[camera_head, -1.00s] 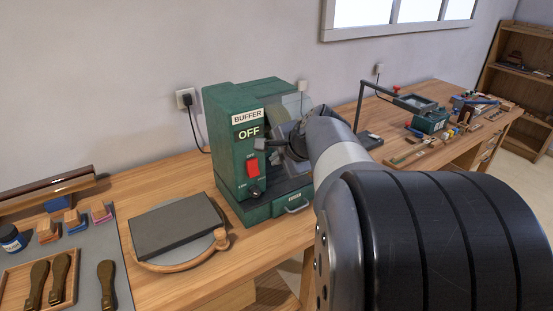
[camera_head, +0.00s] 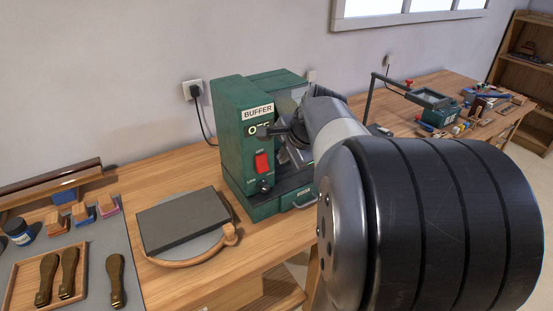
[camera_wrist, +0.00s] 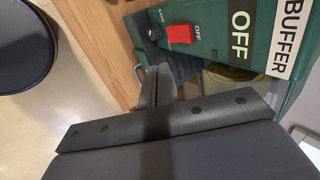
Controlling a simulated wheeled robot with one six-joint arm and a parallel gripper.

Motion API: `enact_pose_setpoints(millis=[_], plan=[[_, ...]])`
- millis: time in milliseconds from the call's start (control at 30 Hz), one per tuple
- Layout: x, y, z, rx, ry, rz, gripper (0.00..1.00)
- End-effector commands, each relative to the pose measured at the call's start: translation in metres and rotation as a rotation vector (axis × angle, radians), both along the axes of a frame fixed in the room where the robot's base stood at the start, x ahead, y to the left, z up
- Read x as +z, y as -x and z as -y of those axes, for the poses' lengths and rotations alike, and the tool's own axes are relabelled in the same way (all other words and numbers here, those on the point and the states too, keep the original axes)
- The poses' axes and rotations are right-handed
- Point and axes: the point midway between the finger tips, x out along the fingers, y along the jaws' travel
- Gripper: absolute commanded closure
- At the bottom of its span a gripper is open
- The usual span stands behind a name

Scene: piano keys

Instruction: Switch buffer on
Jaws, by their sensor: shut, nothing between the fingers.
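The green buffer machine (camera_head: 235,150) stands on the wooden bench, with a "BUFFER" label and a display reading "OFF" (camera_wrist: 241,33). A red rocker switch (camera_head: 261,163) sits on its front panel, with a black knob (camera_head: 265,186) below it. In the wrist view the red switch (camera_wrist: 181,33) and knob (camera_wrist: 154,33) lie just beyond my fingers. My gripper (camera_wrist: 160,72) is shut and empty, in front of the panel. In the head view my gripper (camera_head: 264,132) partly covers the "OFF" display, above the switch; I cannot tell whether it touches the panel.
A grey slab on a round board (camera_head: 185,222) lies left of the buffer. A tray with dark-handled tools (camera_head: 20,288) and small blocks (camera_head: 82,213) sit farther left. A drawer handle (camera_head: 303,200) sticks out low on the buffer. Another bench section (camera_head: 430,80) extends right.

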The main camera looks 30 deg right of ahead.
Motion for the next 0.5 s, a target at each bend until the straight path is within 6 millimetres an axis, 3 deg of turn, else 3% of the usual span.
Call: enact_pose_setpoints(millis=[400, 500], plan=[[-0.069, -0.045, -0.002, 0.002, -0.003, -0.006, 1.00], [-0.078, -0.057, -0.002, 0.002, -0.001, -0.004, 1.00]])
